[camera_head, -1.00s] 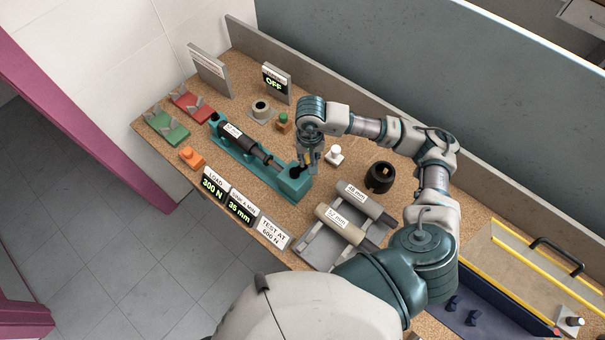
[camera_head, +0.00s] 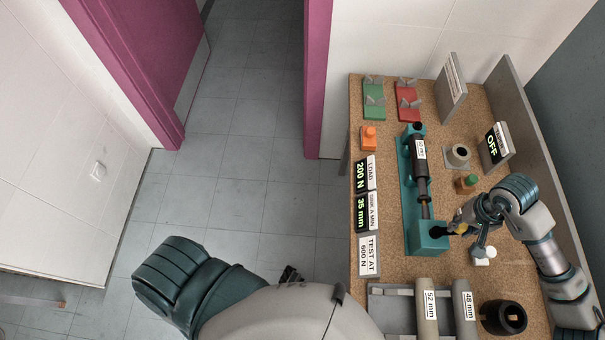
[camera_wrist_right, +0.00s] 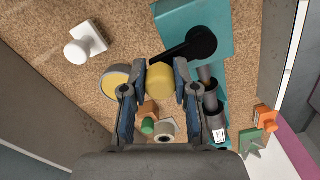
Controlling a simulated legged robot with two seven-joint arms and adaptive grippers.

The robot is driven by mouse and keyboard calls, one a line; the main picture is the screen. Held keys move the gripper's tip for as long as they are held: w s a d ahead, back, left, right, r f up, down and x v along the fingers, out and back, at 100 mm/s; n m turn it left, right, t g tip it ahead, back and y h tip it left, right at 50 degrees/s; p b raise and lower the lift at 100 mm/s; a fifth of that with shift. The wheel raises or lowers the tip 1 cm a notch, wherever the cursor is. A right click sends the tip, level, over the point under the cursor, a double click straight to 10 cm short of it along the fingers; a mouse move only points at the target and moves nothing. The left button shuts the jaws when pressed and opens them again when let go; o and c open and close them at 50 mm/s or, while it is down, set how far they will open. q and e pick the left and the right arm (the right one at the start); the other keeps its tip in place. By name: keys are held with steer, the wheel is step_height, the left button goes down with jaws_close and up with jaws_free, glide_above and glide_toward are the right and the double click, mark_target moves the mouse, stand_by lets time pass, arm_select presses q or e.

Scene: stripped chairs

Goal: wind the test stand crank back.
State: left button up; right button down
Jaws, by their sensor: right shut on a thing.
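The load display (camera_head: 364,173) reads 200 N, above a 35 mm display (camera_head: 362,211). A small dark part by my left arm may be my left gripper (camera_head: 290,274); its jaws are unclear.
A white knob (camera_head: 483,255) stands close beside my right gripper. A green-topped block (camera_head: 467,184), a grey ring (camera_head: 457,155) and the OFF display (camera_head: 494,147) are behind it. Two labelled cylinders (camera_head: 427,312) and a black ring (camera_head: 503,317) are nearer. Open floor (camera_head: 240,190) lies left.

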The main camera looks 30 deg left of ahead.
steer(key=shift+w+f, duration=0.1)
arm_select(q)
steer(key=shift+s+f, duration=0.1)
steer(key=shift+f, duration=0.15)
stand_by(0.3)
arm_select(e)
steer(key=shift+w+n+b, duration=0.2)
steer(key=shift+n+b, duration=0.35)
steer(key=shift+n, duration=0.05)
arm_select(q)
steer(key=f+b, duration=0.1)
steer(key=s+f+b, duration=0.1)
steer(key=f, duration=0.1)
steer(key=s+f+b, duration=0.1)
steer(key=shift+s+f+b, duration=0.1)
steer(key=shift+f+b, duration=0.2)
arm_select(e)
steer(key=n, duration=0.2)
steer(key=w+a+n, duration=0.1)
steer(key=n, duration=0.1)
steer(key=shift+w+a, duration=0.1)
